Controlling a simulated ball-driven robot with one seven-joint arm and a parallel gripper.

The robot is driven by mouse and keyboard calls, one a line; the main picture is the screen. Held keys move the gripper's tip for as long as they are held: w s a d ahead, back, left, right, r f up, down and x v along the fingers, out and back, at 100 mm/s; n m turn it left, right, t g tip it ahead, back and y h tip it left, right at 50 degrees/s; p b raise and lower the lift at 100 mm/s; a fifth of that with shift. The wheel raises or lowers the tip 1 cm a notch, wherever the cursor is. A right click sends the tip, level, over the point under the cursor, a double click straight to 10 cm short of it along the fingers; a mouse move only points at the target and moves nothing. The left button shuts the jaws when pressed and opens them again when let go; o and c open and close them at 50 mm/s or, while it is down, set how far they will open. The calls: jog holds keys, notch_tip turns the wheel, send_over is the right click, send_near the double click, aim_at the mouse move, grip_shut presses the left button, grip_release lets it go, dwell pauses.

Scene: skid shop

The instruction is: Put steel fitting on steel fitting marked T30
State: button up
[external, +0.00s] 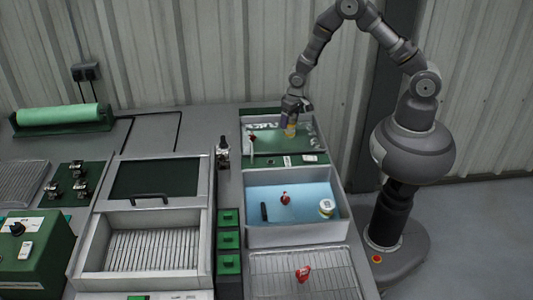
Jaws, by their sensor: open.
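My gripper (293,114) is open above the green-lined tray (315,156) at the back right. A small yellowish cylinder (291,130) is right below or between its fingers; I cannot tell whether they touch it. Several small dark and silvery pieces that look like steel fittings (79,187) stand on a green board at the left. Another such fitting (223,153) stands alone on the bench between the lidded box and the green-lined tray. No T30 mark is legible, so I cannot tell which fitting bears it.
A blue-lined bin (262,184) holds a red item (285,198), a black item and a white round container (326,207). A wire rack (325,283) in front holds a red item. Green boxes (229,241) and an open ribbed box (150,250) stand left of these.

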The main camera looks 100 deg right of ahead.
notch_tip(320, 180, up, 12)
jog(key=s+a+p, duration=0.1)
jog(key=p, duration=0.3)
notch_tip(320, 180, up, 16)
jog(key=n+t, duration=0.2)
jog(key=t, duration=0.2)
send_over(294, 116)
jog(key=w+a, duration=0.3)
jog(key=w, duration=0.6)
jog(key=w+a+r+n+t, duration=0.1)
jog(key=a+r+t, duration=0.15)
jog(key=r, duration=0.75)
jog(key=w+a+r+n+t, duration=0.1)
jog(key=w+a+r+n, duration=0.15)
jog(key=r, duration=0.65)
jog(key=s+a+r+n+t, duration=0.1)
jog(key=s+a+r+t, duration=0.1)
jog(key=r, duration=0.8)
jog(key=s+a+r+n+t, duration=0.1)
jog(key=s+a+r, duration=0.4)
jog(key=r, duration=0.5)
jog(key=s+a+r+n+t+y, duration=0.1)
jog(key=s+a+r+t, duration=0.2)
jog(key=s+r, duration=0.3)
notch_tip(294, 116, up, 4)
jog(key=shift+s+a+r+t, duration=0.1)
jog(key=shift+s+a+t, duration=0.1)
jog(key=shift+a+t, duration=0.25)
jog(key=shift+n, duration=0.25)
